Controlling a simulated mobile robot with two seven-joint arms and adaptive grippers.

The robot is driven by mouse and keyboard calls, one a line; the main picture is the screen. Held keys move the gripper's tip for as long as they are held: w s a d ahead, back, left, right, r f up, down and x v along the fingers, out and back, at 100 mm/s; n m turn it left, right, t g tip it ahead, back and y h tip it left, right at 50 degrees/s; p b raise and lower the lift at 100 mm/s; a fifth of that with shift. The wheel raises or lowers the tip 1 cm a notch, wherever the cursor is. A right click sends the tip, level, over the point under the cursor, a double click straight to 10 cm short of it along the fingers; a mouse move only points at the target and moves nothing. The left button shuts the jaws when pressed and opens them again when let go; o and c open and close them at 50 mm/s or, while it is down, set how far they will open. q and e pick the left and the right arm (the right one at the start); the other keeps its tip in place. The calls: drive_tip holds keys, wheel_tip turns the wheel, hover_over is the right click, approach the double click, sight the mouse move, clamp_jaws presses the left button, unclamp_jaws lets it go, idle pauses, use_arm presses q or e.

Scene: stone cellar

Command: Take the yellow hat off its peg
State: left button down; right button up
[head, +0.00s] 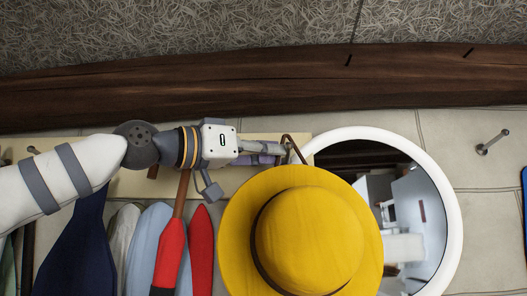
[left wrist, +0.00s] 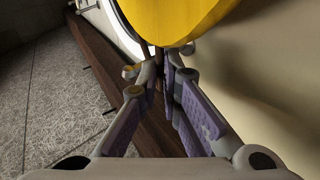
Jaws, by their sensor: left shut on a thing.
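The yellow hat (head: 309,235) with a dark band hangs front-on in the head view, partly covering a round mirror. A thin brown loop (head: 292,140) rises above its brim. My left gripper (head: 278,150) reaches in from the left, just above the brim, with its fingers closed at the loop. In the left wrist view, the purple-padded fingers of my left gripper (left wrist: 165,68) come together at a thin brown strip beneath the yellow hat (left wrist: 180,18). The hat's peg is hidden, so I cannot tell whether the hat still rests on it. My right gripper is not in view.
A round white-rimmed mirror (head: 452,215) is on the wall right of and behind the hat. A bare metal peg (head: 492,143) juts out farther right. Dark blue (head: 75,235), pale and red (head: 202,255) hanging items crowd the left. A dark wooden beam (head: 250,85) crosses above.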

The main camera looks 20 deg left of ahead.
use_arm(q)
drive_tip(key=shift+s+r, duration=0.3)
drive_tip(key=shift+r, duration=0.15)
drive_tip(key=s+d+r, duration=0.2)
drive_tip(key=s+d, duration=0.1)
drive_tip(key=s, duration=0.6)
drive_tip(key=shift+s, duration=0.4)
